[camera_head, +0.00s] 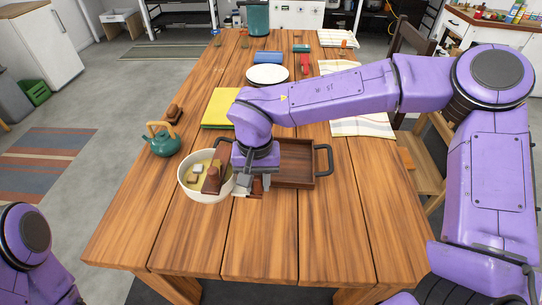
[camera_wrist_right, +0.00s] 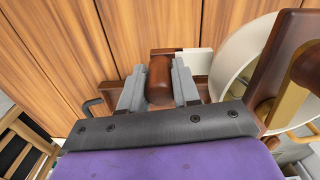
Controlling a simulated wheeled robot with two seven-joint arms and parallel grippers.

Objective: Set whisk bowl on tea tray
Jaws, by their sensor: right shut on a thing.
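A wide white bowl (camera_head: 196,193) stands on the table just left of my right gripper. It holds small pale blocks and a tall brown piece. Its rim also shows at the right of the right wrist view (camera_wrist_right: 231,61). The brown wooden tray (camera_head: 296,165) with dark handles lies to the right of the bowl, partly hidden by my right arm. My right gripper (camera_head: 251,186) is shut on a rounded brown wooden piece (camera_wrist_right: 160,80) between the bowl and the tray. I cannot tell what that piece belongs to. My left gripper is out of view.
A teal kettle (camera_head: 166,144) and a small brown object (camera_head: 174,114) stand left of the bowl. A wooden chair (camera_head: 430,160) stands at the right. The table's near end is clear.

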